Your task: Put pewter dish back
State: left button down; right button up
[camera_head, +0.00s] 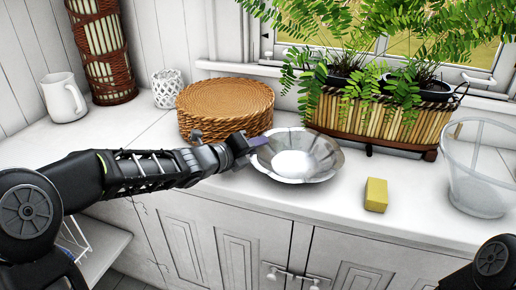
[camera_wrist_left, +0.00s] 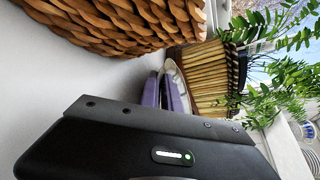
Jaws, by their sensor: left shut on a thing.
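The pewter dish (camera_head: 300,157) is a silvery, fluted, shallow bowl in the middle of the head view, over the white counter. My left gripper (camera_head: 249,147) reaches in from the left and is shut on the dish's left rim. In the left wrist view the purple fingertips (camera_wrist_left: 164,93) meet at the dish's rim (camera_wrist_left: 177,74), of which only a thin part shows. The dish looks nearly level. I cannot tell whether its base touches the counter. My right gripper is outside both views; only a dark part of my right arm shows at the lower right.
A stack of round wicker mats (camera_head: 226,106) stands just behind the left gripper. A bamboo planter (camera_head: 375,122) with ferns is behind the dish. A yellow sponge (camera_head: 376,195) and a clear bucket (camera_head: 478,175) are to the right. A white pitcher (camera_head: 64,98) stands far left.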

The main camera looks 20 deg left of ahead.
pick_arm(q)
jog(key=shift+r, duration=0.1)
jog(key=shift+f, duration=0.25)
jog(key=c, duration=1.6)
grip_release()
jog(key=shift+r, duration=0.15)
jog(key=shift+r, duration=0.15)
jog(key=p+v, duration=0.2)
jog(key=v, duration=1)
